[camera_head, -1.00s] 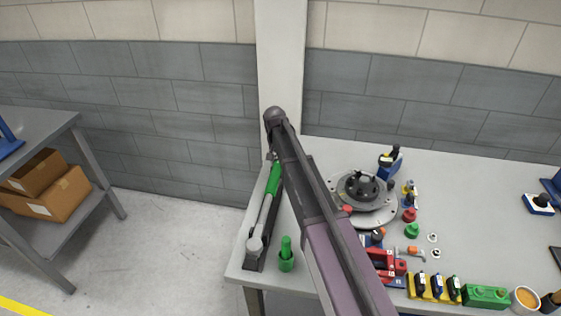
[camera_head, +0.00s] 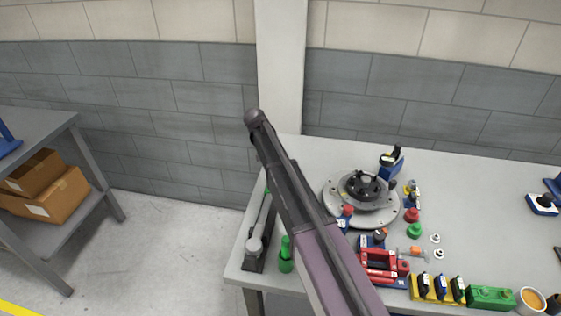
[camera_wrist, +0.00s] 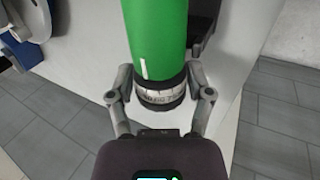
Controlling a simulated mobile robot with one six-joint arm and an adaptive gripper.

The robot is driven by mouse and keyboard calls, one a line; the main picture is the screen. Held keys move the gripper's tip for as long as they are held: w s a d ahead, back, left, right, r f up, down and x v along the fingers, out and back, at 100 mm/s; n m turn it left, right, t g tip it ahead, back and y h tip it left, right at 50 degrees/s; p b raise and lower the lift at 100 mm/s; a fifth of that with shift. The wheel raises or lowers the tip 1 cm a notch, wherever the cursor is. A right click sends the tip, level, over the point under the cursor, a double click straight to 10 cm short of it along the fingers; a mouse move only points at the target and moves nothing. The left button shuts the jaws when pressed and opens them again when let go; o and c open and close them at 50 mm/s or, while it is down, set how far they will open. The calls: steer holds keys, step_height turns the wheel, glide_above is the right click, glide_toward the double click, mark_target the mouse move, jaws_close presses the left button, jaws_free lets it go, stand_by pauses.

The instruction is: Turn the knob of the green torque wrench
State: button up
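The torque wrench lies in a dark holder (camera_head: 252,265) along the table's left edge. Its silver shaft (camera_head: 262,222) shows in the head view, while my arm covers nearly all of its green part. In the wrist view the green handle (camera_wrist: 157,40) runs up out of the picture, with a white mark near its lower end. Below it is the dark-edged knob ring with a white number scale (camera_wrist: 160,95). My gripper (camera_wrist: 160,76) has one finger on each side of this ring, close against it. The fingertip contact is partly hidden.
A green round-topped piece (camera_head: 286,256) stands beside the holder. A round grey fixture (camera_head: 333,206) with a black hub stands right of my arm. Red, yellow and green parts line the table's front. The wall and a pillar (camera_head: 282,75) are behind.

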steer(key=shift+o, duration=1.1)
steer(key=shift+w, duration=0.1)
